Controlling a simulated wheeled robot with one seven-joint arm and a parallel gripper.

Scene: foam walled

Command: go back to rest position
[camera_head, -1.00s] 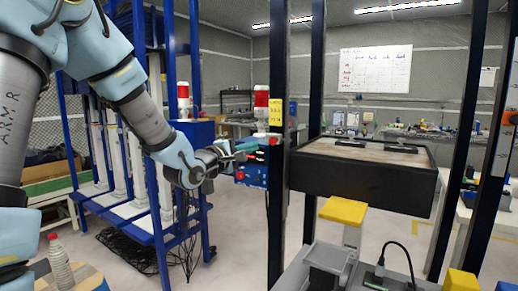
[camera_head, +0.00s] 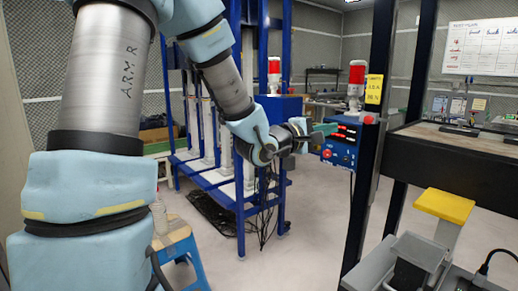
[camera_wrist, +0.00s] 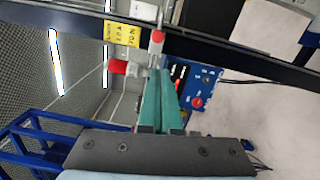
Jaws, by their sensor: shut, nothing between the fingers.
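My gripper (camera_head: 325,130) is at the end of my raised, outstretched arm in the head view. Its green fingers point right, toward a blue control box (camera_head: 340,148) with red displays and a red knob. In the wrist view my gripper's green fingers (camera_wrist: 160,85) lie side by side, shut and empty. The blue control box also shows in the wrist view (camera_wrist: 203,85), just beyond and right of the fingertips. I cannot tell whether the fingers touch anything.
A black post (camera_head: 383,130) with a yellow label (camera_head: 374,89) stands right of the box. A blue frame (camera_head: 240,110) stands behind my arm. A yellow-topped stand (camera_head: 444,206) is at lower right. A bottle (camera_head: 158,216) stands on a stool (camera_head: 175,240). Open floor lies in the middle.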

